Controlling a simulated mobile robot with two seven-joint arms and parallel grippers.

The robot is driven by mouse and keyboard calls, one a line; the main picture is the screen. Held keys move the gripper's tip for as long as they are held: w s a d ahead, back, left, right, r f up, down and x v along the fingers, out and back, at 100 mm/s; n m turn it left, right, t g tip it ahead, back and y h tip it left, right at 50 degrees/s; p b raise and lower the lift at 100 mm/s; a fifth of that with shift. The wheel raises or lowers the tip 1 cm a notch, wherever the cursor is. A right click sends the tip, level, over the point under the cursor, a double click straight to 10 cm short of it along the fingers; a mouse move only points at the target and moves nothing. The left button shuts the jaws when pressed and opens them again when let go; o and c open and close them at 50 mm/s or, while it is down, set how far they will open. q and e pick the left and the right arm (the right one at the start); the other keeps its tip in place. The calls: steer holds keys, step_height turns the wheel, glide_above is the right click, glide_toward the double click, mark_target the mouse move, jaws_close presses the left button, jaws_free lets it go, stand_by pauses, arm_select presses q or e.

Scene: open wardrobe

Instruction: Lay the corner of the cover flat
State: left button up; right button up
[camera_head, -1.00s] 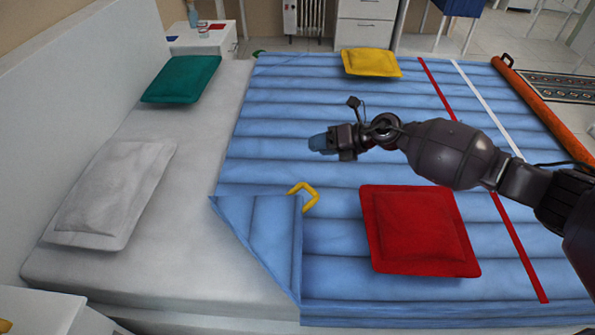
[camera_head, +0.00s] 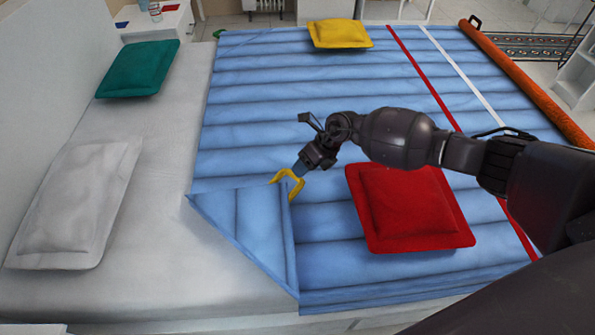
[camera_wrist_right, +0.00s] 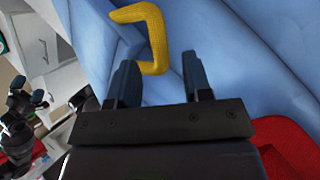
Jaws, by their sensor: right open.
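The blue quilted cover (camera_head: 290,110) lies over the right part of the bed. Its near left corner is folded back as a triangular flap (camera_head: 250,230). A yellow handle (camera_head: 291,188) sits at the inner tip of the fold; in the right wrist view the handle (camera_wrist_right: 158,38) stands just beyond the fingertips.
A red cushion (camera_head: 408,207) lies on the cover under my right arm. A yellow cushion (camera_head: 340,33) is at the far edge. Green (camera_head: 138,68) and grey (camera_head: 75,205) cushions lie on the bare sheet (camera_head: 165,160). An orange roll (camera_head: 525,80) lies along the right edge.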

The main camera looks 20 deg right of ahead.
steer(key=shift+b+x, duration=0.35)
steer(key=shift+x, duration=1.25)
steer(key=shift+r, duration=0.1)
steer(key=shift+c, duration=0.3)
jaws_close()
